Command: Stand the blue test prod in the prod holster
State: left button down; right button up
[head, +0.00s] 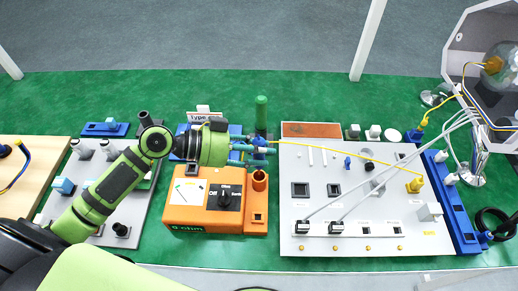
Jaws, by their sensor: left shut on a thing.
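My left gripper (254,148) reaches in from the left over the top right corner of the orange meter. Its fingers are shut on a small blue piece (261,143), which I take to be the blue test prod. The fingers hide much of it, and its tilt is hard to tell. The orange meter (204,205) has a black dial. On its right side is a round orange socket (259,180), which looks like the prod holster. The held piece is just above this socket in the picture and appears apart from it. My right gripper is not in view.
A dark green upright cylinder (261,112) stands just behind the gripper. White cables cross the panel's right part. Green mat shows in front of the meter.

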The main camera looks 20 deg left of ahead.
aim_at(259, 170)
pick_arm(q)
jog(key=shift+f+b, duration=0.3)
jog(key=shift+b, duration=0.15)
jog(key=shift+b, duration=0.45)
dwell(1.3)
jog(key=shift+s+f+b, duration=0.1)
jog(key=shift+f+b, duration=2.85)
dwell(1.4)
jog(key=c, duration=0.7)
grip_release()
jog(key=shift+b+v, duration=0.55)
jog(key=shift+v, duration=2.45)
